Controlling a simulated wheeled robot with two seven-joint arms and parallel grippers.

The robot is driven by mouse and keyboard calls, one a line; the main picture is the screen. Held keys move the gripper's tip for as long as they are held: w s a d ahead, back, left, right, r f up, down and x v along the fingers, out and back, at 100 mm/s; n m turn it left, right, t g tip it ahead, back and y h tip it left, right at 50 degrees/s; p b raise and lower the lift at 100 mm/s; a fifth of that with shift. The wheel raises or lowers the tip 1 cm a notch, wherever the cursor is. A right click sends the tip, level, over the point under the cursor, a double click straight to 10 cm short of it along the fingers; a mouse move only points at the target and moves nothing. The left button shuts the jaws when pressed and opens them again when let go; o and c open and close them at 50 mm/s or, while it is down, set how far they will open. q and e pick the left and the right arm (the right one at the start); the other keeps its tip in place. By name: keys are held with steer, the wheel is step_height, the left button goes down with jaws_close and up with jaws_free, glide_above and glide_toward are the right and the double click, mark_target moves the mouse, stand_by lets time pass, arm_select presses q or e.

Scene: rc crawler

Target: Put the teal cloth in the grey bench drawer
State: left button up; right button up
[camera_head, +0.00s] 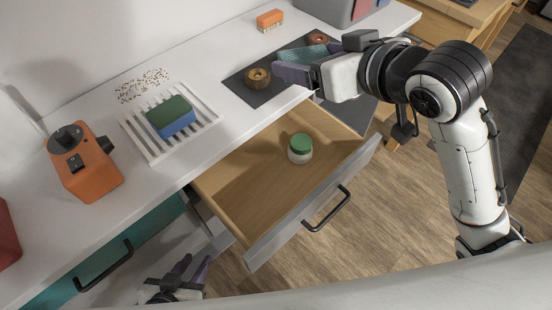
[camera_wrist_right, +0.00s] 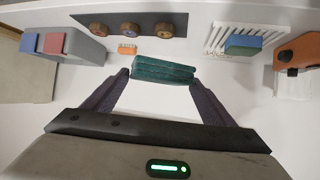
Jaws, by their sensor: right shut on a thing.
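The teal cloth (camera_wrist_right: 165,70) is a folded, ribbed bundle between the fingertips of my right gripper (camera_wrist_right: 163,74) in the right wrist view. The grey bench drawer (camera_head: 312,215) is pulled open, with a bare wooden inside. A white jar with a green lid (camera_head: 300,148) stands upright in it. My left gripper (camera_head: 197,259) is low, left of the drawer front, with its fingers apart and nothing between them.
A white slatted rack (camera_head: 150,145) holds a green and blue sponge (camera_head: 170,117). An orange device (camera_head: 85,165) stands at left. Brown rings (camera_head: 257,78) lie on the dark mat (camera_head: 240,88). An orange brush (camera_head: 270,20) and a grey bin (camera_head: 345,12) are behind. Much of the drawer floor is clear.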

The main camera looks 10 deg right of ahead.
steer(key=s+a+f+n+g+y+b, duration=0.1)
steer(key=s+a+f+n+g+y, duration=0.15)
steer(key=a+f, duration=0.3)
steer(key=s+a+f+n+g+y+b, duration=0.1)
steer(key=a+f+n+y, duration=0.2)
steer(key=a, duration=0.4)
steer(key=b, duration=0.2)
glide_above(254, 187)
steer(key=shift+n+h, duration=0.25)
steer(key=shift+f, duration=9.65)
